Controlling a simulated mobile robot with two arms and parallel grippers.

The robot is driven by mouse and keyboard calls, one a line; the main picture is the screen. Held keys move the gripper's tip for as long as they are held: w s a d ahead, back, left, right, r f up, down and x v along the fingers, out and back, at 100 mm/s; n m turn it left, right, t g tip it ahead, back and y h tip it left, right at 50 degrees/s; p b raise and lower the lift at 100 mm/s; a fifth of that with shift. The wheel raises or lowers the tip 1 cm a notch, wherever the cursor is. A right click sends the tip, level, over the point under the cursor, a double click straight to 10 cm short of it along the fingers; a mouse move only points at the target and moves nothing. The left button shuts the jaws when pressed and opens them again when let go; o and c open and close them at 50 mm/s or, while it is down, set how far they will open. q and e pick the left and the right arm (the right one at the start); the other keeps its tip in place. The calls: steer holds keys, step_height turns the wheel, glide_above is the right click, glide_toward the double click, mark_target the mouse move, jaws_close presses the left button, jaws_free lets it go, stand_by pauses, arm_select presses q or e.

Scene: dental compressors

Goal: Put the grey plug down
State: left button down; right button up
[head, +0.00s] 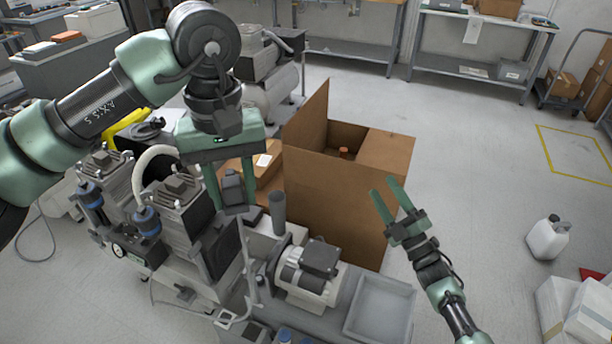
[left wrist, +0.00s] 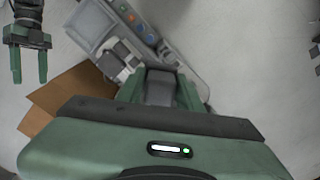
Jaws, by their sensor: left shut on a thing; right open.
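The grey plug (head: 232,187) is a dark grey block held between the two green fingers of my left gripper (head: 235,205). In the left wrist view the plug (left wrist: 161,88) sits between the fingers, and its lower end is hard to make out. My left gripper is raised beside the compressor heads and near an upright grey tube (head: 277,212). My right gripper (head: 385,188) is open and empty in front of the cardboard box; it also shows at the upper left of the left wrist view (left wrist: 29,78).
A grey bench holds a motor (head: 308,272) and a shallow, empty-looking grey tray (head: 360,333). An open cardboard box (head: 335,205) stands behind. Compressors (head: 180,205) crowd the left. A white canister (head: 547,240) stands on the floor at right, where there is free room.

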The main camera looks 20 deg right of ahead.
steer(key=s+a+r+n+g+y, duration=0.1)
steer(key=a+r+n+g+y, duration=0.3)
steer(key=a+r+n+y, duration=0.35)
steer(key=s+a+r+n+g+y, duration=0.1)
steer(key=a+r+n+g+y, duration=0.35)
steer(key=r+n+y, duration=0.4)
steer(key=n+g+h, duration=0.3)
steer(key=n+g, duration=1)
steer(key=n, duration=0.7)
glide_toward(231, 202)
step_height(231, 202, up, 2)
steer(key=w+d, duration=0.1)
steer(key=d, duration=0.1)
steer(key=shift+h, duration=0.3)
steer(key=a, duration=1.2)
steer(key=shift+w, duration=0.15)
